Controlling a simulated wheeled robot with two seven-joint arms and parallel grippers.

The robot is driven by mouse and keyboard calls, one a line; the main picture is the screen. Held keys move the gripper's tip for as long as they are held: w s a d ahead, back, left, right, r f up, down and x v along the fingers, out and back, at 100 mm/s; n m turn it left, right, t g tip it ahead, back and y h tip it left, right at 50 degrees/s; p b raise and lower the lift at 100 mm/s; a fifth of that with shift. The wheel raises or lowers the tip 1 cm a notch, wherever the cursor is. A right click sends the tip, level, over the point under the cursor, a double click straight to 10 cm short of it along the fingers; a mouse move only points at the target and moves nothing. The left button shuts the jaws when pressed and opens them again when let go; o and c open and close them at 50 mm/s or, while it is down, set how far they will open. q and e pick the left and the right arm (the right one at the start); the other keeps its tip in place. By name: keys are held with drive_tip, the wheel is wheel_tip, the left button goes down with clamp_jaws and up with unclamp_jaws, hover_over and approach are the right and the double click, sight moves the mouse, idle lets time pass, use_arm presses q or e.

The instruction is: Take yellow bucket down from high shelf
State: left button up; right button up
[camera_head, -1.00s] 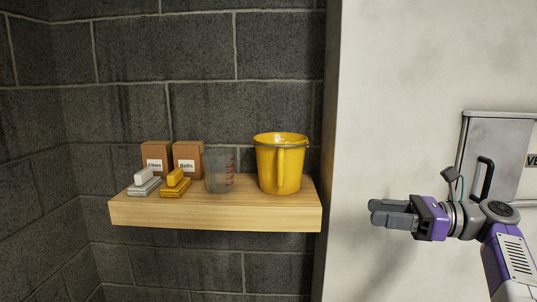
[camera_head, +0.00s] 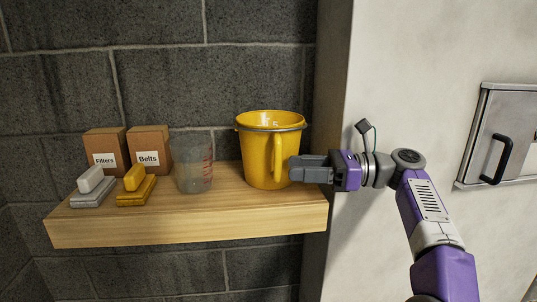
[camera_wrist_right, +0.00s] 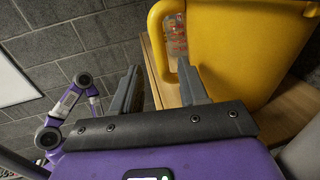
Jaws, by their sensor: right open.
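The yellow bucket (camera_head: 258,158) stands upright at the right end of the wooden shelf (camera_head: 180,222), its handle (camera_head: 277,158) facing front. It fills the upper right of the right wrist view (camera_wrist_right: 245,45). My right gripper (camera_head: 297,169) is open at the bucket's right side, fingertips close to the handle. In the right wrist view, the gripper (camera_wrist_right: 158,80) has its fingers spread; the handle (camera_wrist_right: 158,45) lies just ahead of the gap and the right finger overlaps its lower end. I cannot tell whether they touch. My left gripper is not in view.
Left of the bucket stand a clear measuring jug (camera_head: 193,163), a yellow brush (camera_head: 136,187), a white-grey brush (camera_head: 92,188), a Filters box (camera_head: 105,150) and a Belts box (camera_head: 150,149). A pale wall (camera_head: 410,80) and a metal cabinet (camera_head: 497,140) are to the right.

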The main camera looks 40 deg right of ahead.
sight(278, 178)
drive_tip(key=p+x, duration=0.1)
drive_tip(key=x, duration=0.4)
drive_tip(key=shift+w, duration=0.2)
drive_tip(key=shift+s, duration=0.15)
drive_tip(key=shift+c, duration=0.3)
clamp_jaws()
